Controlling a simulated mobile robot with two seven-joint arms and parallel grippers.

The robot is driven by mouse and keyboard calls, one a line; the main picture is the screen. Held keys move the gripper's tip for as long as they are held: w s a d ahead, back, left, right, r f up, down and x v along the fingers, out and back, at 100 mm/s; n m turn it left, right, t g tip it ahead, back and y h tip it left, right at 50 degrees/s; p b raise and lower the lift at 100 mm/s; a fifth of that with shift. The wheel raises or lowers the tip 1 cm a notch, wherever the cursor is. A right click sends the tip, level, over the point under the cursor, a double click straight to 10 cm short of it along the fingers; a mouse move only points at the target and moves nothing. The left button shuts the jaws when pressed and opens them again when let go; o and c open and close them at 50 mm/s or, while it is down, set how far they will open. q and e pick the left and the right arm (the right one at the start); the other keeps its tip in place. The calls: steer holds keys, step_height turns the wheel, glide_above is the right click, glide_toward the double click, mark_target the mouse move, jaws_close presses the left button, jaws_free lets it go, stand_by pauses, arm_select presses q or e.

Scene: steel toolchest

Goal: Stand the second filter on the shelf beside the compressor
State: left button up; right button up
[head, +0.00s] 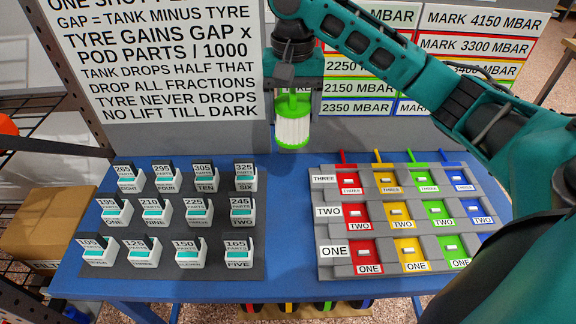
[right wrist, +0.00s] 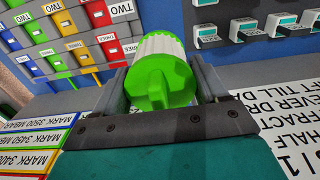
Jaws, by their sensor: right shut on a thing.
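A filter (head: 292,128), a white pleated cylinder with green ends, hangs upright in my right gripper (head: 293,98) in the head view. It is above the back of the blue table, in front of the grey back panel. The right wrist view shows its ribbed green end (right wrist: 162,84) between the two fingers of my right gripper (right wrist: 160,92), which is shut on it. My left gripper is out of view. No compressor can be made out, and I cannot tell which shelf is meant.
The blue table (head: 290,262) carries a board of white number-labelled blocks (head: 186,268) at left and a grey panel (head: 330,272) of coloured slots at right. Between them is bare tabletop. A metal rack with a cardboard box (head: 35,225) stands at left. My right arm covers the right side.

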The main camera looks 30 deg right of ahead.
steer(key=shift+w+f, duration=0.15)
steer(key=shift+w, duration=0.05)
step_height(320, 180, down, 20)
steer(key=shift+s+r, duration=0.1)
steer(key=shift+r, duration=0.1)
steer(key=shift+f, duration=0.15)
steer(key=o, duration=1.2)
steer(key=shift+c, duration=0.2)
